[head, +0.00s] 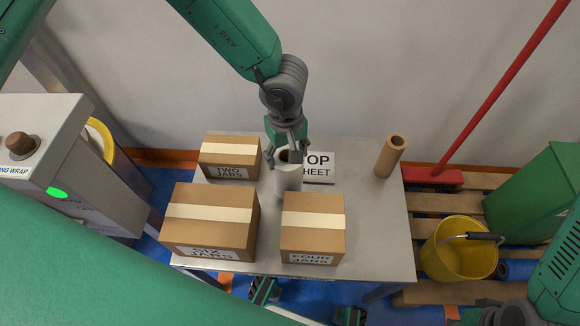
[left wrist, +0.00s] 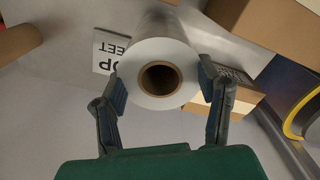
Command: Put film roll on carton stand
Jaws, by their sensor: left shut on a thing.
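The film roll (head: 288,180) is a white cylinder with a brown hollow core. My left gripper (head: 290,150) reaches down from above and is shut on its upper end. The left wrist view shows the roll (left wrist: 150,50) end-on between the two fingers of the left gripper (left wrist: 164,88). The roll is roughly upright over the carton stand (head: 376,235), a grey metal-topped table, among the cartons. I cannot tell whether its lower end touches the top.
Three taped cartons stand on the table: TWO JARS (head: 228,172), a larger one (head: 205,232) and FOUR JARS (head: 312,240). A TOP SHEET sign (head: 318,166) and a brown cardboard tube (head: 390,157) are at the back. A yellow bucket (head: 455,255) stands right.

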